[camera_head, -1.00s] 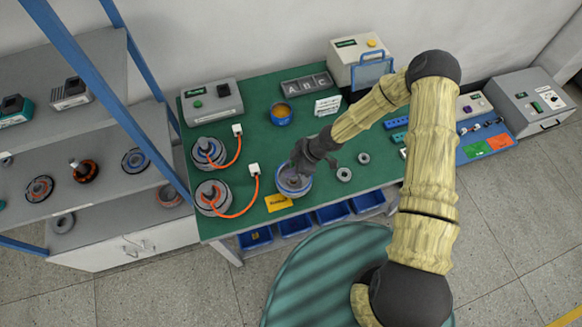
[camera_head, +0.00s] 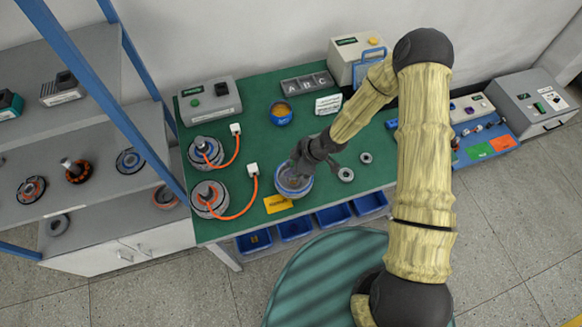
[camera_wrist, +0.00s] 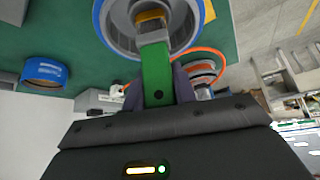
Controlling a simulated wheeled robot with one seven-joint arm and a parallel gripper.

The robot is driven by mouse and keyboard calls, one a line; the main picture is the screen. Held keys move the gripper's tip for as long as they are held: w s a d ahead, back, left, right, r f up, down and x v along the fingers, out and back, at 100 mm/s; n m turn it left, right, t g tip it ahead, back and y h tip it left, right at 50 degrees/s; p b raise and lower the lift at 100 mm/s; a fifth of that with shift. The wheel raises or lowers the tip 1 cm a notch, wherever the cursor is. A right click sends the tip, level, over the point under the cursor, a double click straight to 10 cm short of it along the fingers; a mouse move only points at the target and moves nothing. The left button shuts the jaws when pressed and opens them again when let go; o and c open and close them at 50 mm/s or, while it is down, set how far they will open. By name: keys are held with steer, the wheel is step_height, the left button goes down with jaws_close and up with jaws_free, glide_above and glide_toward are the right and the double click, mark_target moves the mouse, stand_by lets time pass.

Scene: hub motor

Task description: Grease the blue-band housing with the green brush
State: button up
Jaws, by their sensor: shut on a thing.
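The blue-band housing (camera_head: 293,190) stands on the green bench top near its front edge, left of my gripper (camera_head: 302,170). In the wrist view the housing (camera_wrist: 119,30) is a round grey part with a blue rim. My gripper (camera_wrist: 157,90) is shut on the green brush (camera_wrist: 156,70), which has a grey ferrule and a yellowish tip. The tip shows over the inside of the housing; I cannot tell whether it touches. A blue pot (camera_head: 281,113) with amber contents stands behind the housing; in the wrist view a blue pot (camera_wrist: 45,72) shows at left.
Two round motor units (camera_head: 206,152) with orange cables stand at left. A yellow card (camera_head: 278,204) lies beside the housing. Grey rings (camera_head: 345,174) lie to the right. Blue bins (camera_head: 333,215) hang under the front edge. A shelf (camera_head: 100,175) stands at far left.

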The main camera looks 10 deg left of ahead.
steer(key=shift+a+m+t+b, duration=0.1)
steer(key=shift+m+t+b, duration=0.65)
steer(key=shift+b, duration=1.75)
steer(key=shift+m+t+b, duration=0.65)
steer(key=shift+m+b, duration=1.1)
steer(key=shift+b, duration=0.7)
steer(key=shift+r+n+p, duration=0.1)
steer(key=shift+n+p, duration=0.2)
steer(key=shift+p, duration=0.25)
steer(key=shift+n+g+p, duration=1.2)
steer(key=shift+n+p, duration=0.5)
steer(key=shift+p, duration=1.45)
steer(key=shift+s+n+g+p, duration=0.1)
steer(key=shift+n+g+p, duration=0.8)
steer(key=shift+p, duration=2.95)
steer(key=shift+n+p, duration=0.5)
steer(key=shift+p, duration=0.65)
steer(key=shift+s+f+n+p, duration=0.1)
steer(key=shift+f+n+p, duration=0.15)
steer(key=shift+p, duration=0.25)
steer(key=shift+w+n+p, duration=0.2)
steer(key=shift+n+p, duration=0.2)
steer(key=shift+n, duration=0.05)
